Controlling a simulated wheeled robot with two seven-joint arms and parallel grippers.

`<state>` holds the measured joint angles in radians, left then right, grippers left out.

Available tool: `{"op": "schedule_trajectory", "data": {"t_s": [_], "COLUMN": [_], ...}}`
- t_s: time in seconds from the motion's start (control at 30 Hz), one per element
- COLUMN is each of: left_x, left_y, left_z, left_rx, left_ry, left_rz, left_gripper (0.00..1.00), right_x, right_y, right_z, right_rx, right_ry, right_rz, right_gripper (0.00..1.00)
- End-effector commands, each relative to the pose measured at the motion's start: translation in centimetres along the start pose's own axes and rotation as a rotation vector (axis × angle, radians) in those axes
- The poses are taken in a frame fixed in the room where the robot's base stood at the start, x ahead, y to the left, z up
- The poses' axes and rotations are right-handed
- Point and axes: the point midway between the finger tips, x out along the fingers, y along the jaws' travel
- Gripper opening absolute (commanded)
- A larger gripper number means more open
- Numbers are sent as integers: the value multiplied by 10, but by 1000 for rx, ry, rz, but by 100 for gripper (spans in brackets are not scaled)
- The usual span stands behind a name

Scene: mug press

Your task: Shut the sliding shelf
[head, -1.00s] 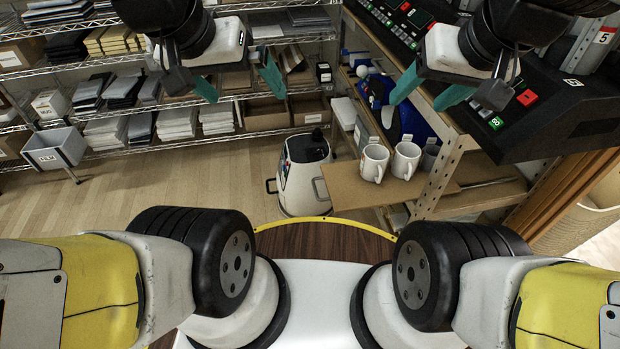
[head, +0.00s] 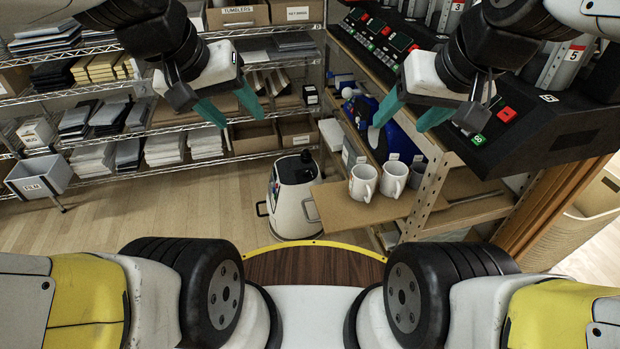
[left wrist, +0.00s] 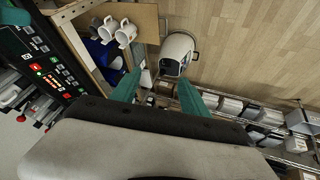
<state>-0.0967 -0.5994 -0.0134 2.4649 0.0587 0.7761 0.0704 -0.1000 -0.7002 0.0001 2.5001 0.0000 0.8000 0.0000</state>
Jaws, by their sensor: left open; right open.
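The sliding shelf (head: 335,212) is a brown board that sticks out from the wooden rack under the press bench. It also shows in the left wrist view (left wrist: 147,22). Two white mugs, one on the left (head: 362,183) and one on the right (head: 393,179), stand upright on it, with another mug partly hidden behind. My left gripper (head: 240,112) is open and empty, left of the shelf and above it in the picture. My right gripper (head: 398,128) is open and empty, in the picture above the mugs. Both grippers look apart from the shelf.
A white canister-shaped machine (head: 292,196) stands on the floor left of the shelf. The dark control panel (head: 520,115) overhangs at the right. Wire racks (head: 190,160) with stacked goods line the back. A grey bin (head: 40,175) stands at the left.

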Motion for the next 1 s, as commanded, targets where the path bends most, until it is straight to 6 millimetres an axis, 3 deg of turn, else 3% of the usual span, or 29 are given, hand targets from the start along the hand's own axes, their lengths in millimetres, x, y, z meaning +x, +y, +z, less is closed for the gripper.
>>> {"op": "schedule_trajectory", "data": {"t_s": [0.03,0.23,0.27,0.4,0.6,0.8,0.9,1.0], "left_x": [13,77,88,146,240,333,366,387], "left_y": [2,11,11,8,-9,-36,-49,-57], "left_z": [-8,-46,-50,-68,-75,-58,-46,-37], "left_rx": [-73,-458,-518,-800,-1206,-1573,-1703,-1783], "left_ry": [-36,-162,-179,-257,-345,-384,-385,-382], "left_rz": [15,57,58,40,-43,-172,-230,-267], "left_gripper": [41,2,0,0,0,0,0,0], "right_x": [0,0,0,0,0,0,0,0], "right_y": [0,0,0,0,0,0,0,0], "right_z": [0,0,0,0,0,0,0,0], "right_rx": [0,0,0,0,0,0,0,0], "right_ry": [0,0,0,0,0,0,0,0], "right_rz": [0,0,0,0,0,0,0,0], "right_gripper": [60,60,60,60,60,60,60,60]}}
